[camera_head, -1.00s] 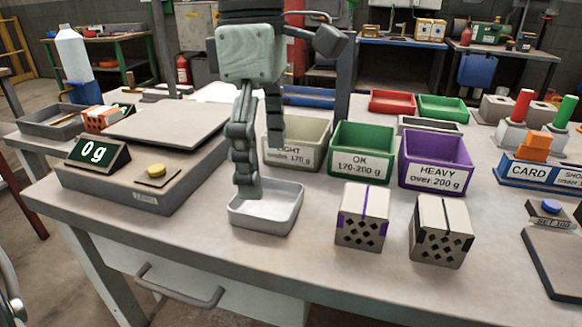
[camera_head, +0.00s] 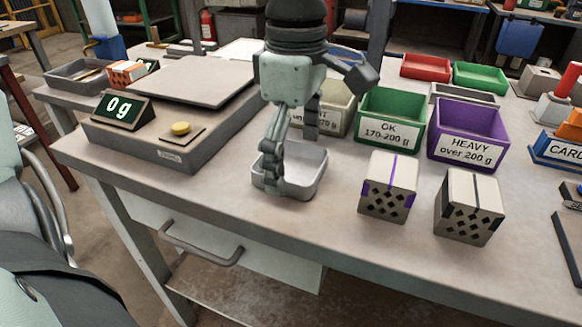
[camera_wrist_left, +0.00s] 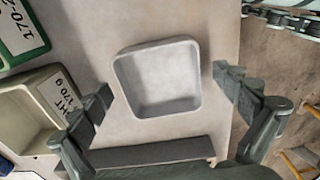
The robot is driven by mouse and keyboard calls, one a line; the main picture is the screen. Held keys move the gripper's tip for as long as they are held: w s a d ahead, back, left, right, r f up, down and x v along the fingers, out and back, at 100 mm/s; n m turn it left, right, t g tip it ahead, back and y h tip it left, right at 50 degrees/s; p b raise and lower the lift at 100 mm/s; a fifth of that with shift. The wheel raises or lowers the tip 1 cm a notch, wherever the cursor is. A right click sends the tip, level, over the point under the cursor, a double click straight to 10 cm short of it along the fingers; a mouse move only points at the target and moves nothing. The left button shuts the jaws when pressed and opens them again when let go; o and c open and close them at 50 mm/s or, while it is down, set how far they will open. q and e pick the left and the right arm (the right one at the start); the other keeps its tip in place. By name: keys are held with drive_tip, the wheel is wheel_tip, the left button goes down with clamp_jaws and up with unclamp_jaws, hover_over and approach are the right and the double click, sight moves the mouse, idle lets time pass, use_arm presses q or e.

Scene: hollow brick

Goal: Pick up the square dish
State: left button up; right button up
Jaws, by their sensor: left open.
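The square dish (camera_head: 318,178) is a small, empty, light-grey tray with rounded corners on the workbench, in front of the bins. It also shows in the left wrist view (camera_wrist_left: 158,80), between the fingers. My left gripper (camera_head: 297,160) is open over the dish. In the head view its near finger covers the dish's left part and its far finger is behind the dish. In the left wrist view the gripper (camera_wrist_left: 162,82) has one fingertip on each side of the dish, with visible gaps. I cannot tell the fingertips' exact height. My right gripper is not in view.
A scale (camera_head: 165,145) reading 0 g stands left of the dish. A beige bin (camera_head: 335,95), green bin (camera_head: 393,105) and purple bin (camera_head: 470,120) stand behind. Two hollow bricks, one purple-striped (camera_head: 388,190) and one black-striped (camera_head: 468,210), sit to the right. The bench's front edge is close.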

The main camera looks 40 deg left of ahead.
use_arm(q)
drive_tip(key=shift+c, duration=0.2)
drive_tip(key=c, duration=1.2)
